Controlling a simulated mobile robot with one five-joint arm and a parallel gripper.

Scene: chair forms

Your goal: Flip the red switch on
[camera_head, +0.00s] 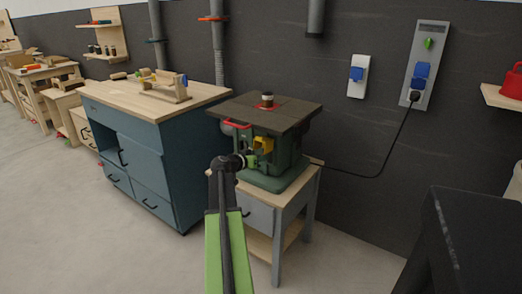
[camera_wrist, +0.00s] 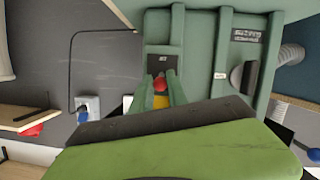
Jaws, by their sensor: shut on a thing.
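The green machine (camera_head: 278,180) with a dark square top stands on a small wooden stand. In the wrist view, the red switch (camera_wrist: 160,85) is a small round red part in front of a dark panel (camera_wrist: 161,65) on the machine's green body. My gripper (camera_wrist: 161,80) has its two green fingers on either side of the red switch and is shut on it. A yellow part (camera_wrist: 161,101) shows just below the red one, between the fingers. In the head view, my gripper (camera_head: 250,160) reaches the machine's front beside the yellow part (camera_head: 263,145); the red switch cannot be made out there.
A blue workbench (camera_head: 140,165) stands close on the left. A black cable (camera_head: 385,160) runs from the machine to a wall socket panel (camera_head: 424,65). A dark block (camera_head: 465,245) stands at the lower right. The floor (camera_head: 100,240) at front left is clear.

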